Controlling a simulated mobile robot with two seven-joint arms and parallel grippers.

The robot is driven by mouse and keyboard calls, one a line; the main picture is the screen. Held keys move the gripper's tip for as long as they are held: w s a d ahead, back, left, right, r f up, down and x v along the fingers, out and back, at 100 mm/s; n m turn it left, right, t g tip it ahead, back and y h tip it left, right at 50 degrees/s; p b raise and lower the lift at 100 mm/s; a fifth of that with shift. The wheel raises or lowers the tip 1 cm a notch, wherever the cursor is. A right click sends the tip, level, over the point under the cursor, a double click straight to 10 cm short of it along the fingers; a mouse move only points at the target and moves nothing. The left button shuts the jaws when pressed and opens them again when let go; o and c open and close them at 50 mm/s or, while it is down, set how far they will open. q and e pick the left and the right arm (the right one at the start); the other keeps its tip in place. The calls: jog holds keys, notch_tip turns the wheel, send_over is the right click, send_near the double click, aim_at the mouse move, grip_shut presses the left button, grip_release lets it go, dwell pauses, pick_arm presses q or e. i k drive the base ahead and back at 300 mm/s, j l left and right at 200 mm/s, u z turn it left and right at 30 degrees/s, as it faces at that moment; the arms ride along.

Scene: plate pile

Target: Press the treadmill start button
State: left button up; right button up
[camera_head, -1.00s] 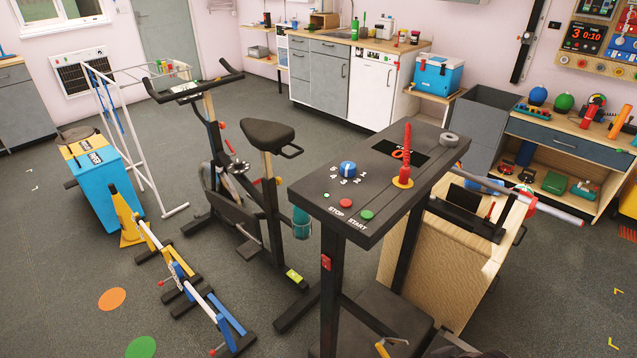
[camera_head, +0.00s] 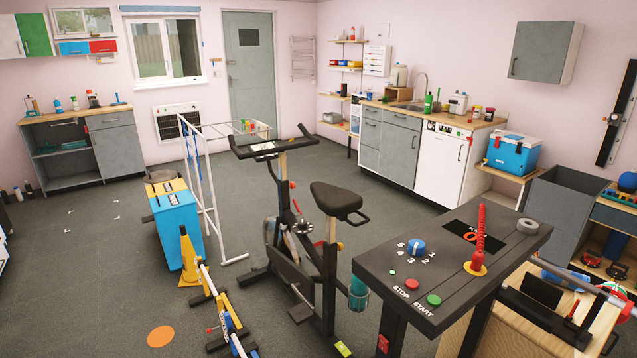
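The treadmill console (camera_head: 458,243) stands at the lower right in the head view, a dark slab on dark posts. Its green START button (camera_head: 434,300) sits near the front edge, with the label START beside it. The red STOP button (camera_head: 412,284) is to its left. A blue dial (camera_head: 416,247) with numbers and a red safety-key cord on a yellow base (camera_head: 475,268) are farther back on the top. Nothing touches the START button. Neither of my grippers shows in the view.
An exercise bike (camera_head: 300,240) stands close left of the console. A wooden cabinet (camera_head: 560,315) is at its right. A blue box (camera_head: 177,225), a white rack (camera_head: 212,190) and low hurdles (camera_head: 215,290) stand farther left. Open floor (camera_head: 90,290) lies at the left.

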aim_at(433, 301)
jog(key=z, duration=1)
